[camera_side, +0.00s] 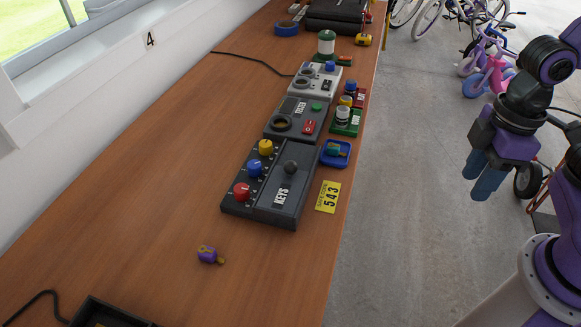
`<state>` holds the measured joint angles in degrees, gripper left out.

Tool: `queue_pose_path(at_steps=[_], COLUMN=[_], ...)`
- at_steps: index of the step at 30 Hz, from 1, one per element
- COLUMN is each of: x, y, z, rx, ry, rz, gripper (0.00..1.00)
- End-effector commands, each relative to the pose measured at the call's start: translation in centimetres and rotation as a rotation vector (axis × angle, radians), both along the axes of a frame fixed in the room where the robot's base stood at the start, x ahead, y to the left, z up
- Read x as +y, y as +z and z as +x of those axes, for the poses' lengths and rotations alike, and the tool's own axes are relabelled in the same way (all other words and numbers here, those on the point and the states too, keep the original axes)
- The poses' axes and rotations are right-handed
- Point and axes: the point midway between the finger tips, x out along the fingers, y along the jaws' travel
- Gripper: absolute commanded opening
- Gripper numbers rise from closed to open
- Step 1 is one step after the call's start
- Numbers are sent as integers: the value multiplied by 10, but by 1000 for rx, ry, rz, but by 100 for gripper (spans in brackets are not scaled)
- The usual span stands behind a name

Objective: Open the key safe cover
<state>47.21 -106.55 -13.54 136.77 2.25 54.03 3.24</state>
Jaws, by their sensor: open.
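The key safe (250,207) is a dark grey box on the wooden workbench. Its left part carries a yellow knob (266,147), a blue knob (254,168) and a red knob (242,191). Its right part is a flat cover (281,196) marked KEYS with a dark round knob (291,167); it looks shut. A yellow card (328,197) reading 543 lies to the right of the safe. My gripper (477,184) hangs over the floor to the right of the bench, apart from the safe. It is open and empty, its blue fingers pointing down.
A dark box marked TECH (292,118) and a light grey box (315,80) stand behind the safe. A blue tray (336,153) sits at the bench's right edge. A small purple object (208,254) lies in front. The bench's left side is mostly clear.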

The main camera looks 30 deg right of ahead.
Motion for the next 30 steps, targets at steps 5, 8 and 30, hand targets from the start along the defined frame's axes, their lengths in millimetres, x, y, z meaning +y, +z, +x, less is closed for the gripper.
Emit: queue_pose_path(at_steps=[5,8,30], x=[48,72,148], y=[23,36,81], z=[53,85,248], rx=[39,63,191], ry=[-233,-363,-944], rz=[54,86,264], gripper=[40,40,40])
